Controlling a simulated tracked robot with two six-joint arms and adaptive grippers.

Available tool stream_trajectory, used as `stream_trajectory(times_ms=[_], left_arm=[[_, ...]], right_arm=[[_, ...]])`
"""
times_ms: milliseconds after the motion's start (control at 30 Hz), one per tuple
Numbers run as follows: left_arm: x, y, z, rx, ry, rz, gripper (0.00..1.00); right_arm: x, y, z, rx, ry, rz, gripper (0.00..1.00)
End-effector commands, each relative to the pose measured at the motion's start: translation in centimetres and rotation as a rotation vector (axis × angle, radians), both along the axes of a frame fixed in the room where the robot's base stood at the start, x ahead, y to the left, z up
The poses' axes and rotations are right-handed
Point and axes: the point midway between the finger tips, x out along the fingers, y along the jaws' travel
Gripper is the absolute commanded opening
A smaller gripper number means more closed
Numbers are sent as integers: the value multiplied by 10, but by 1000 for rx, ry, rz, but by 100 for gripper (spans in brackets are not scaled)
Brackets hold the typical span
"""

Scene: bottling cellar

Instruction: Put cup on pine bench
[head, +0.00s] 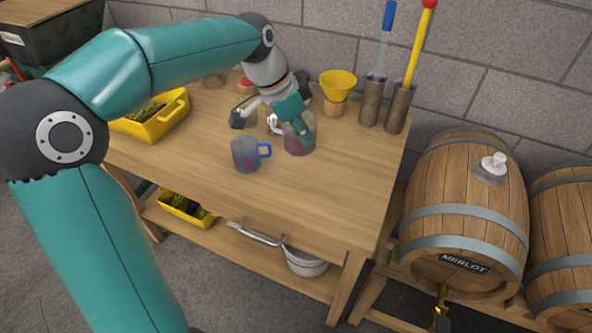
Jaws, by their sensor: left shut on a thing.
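The pine bench (215,163) is a light wooden table with a lower shelf, in the middle of the head view. My left gripper (298,122) reaches down over the bench top from behind and is shut on a grey-and-reddish cup (299,145). The cup looks upright, at or just above the bench top; I cannot tell whether it touches. My gripper hides part of its upper side. A second cup, a grey-blue mug (246,155) with a blue handle, stands on the bench just left of the held cup. My right gripper is out of view.
A yellow crate (172,121) stands at the bench's left. A yellow funnel (338,86) and two metal tubes (372,100) holding long tools stand at the back right. The front right of the bench is clear. A Merlot barrel (467,220) stands to the right.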

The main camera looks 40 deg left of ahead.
Motion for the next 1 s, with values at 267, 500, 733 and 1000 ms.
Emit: stream_trajectory(times_ms=[267, 500, 733, 1000], left_arm=[[-1, 0, -73, -1, 3, 2, 0], [0, 0, -98, -1, -2, 1, 0], [-1, 0, -125, -1, 3, 1, 0], [0, 0, -141, 0, -1, 0, 0]], right_arm=[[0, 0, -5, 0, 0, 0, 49], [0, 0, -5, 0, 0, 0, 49], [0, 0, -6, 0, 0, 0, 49], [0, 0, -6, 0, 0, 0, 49]])
